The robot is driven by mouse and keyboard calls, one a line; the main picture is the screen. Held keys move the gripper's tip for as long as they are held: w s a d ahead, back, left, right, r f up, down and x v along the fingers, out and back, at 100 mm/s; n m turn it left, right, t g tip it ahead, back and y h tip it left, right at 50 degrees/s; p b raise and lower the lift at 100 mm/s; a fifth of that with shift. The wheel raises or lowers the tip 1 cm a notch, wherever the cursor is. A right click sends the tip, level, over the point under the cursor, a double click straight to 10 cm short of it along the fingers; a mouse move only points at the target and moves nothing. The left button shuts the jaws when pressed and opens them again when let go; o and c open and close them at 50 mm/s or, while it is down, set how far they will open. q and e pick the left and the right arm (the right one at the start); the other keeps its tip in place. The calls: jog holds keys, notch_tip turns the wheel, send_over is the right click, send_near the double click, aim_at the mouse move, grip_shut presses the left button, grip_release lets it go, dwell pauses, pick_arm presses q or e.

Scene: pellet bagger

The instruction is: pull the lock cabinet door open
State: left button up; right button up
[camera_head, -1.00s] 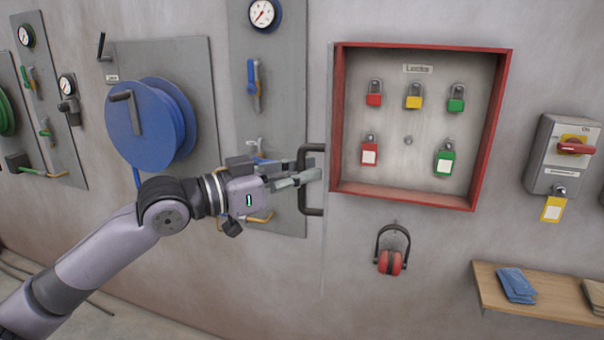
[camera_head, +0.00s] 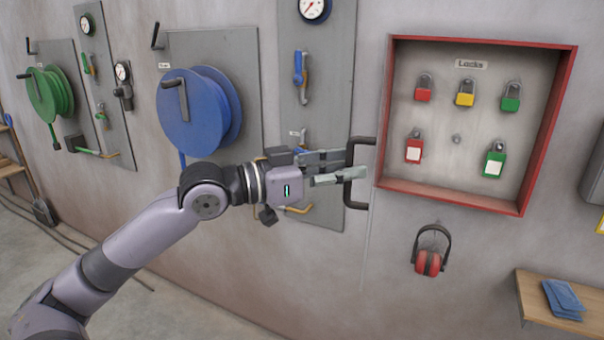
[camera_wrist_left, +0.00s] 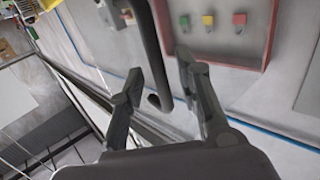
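The lock cabinet (camera_head: 389,110) is a red-framed box on the wall with red, yellow and green padlocks inside. A dark bar handle (camera_head: 357,190) stands at its left side. The door panel itself is hard to make out, so I cannot tell how far it is open. My left gripper (camera_head: 356,165) is at the handle, its fingers apart. In the left wrist view, the handle (camera_wrist_left: 150,50) runs between the two spread fingers of the left gripper (camera_wrist_left: 160,70), with a gap visible on either side. My right gripper is not in view.
A blue hose reel (camera_head: 190,115) and a grey gauge panel (camera_head: 310,100) are on the wall behind my left arm. Red ear defenders (camera_head: 428,262) hang below the cabinet. A wooden shelf (camera_head: 545,320) juts out at lower right. Floor shows at lower left.

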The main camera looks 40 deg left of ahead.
pick_arm(q)
jog(key=v, duration=1.1)
jog(key=shift+w, duration=0.1)
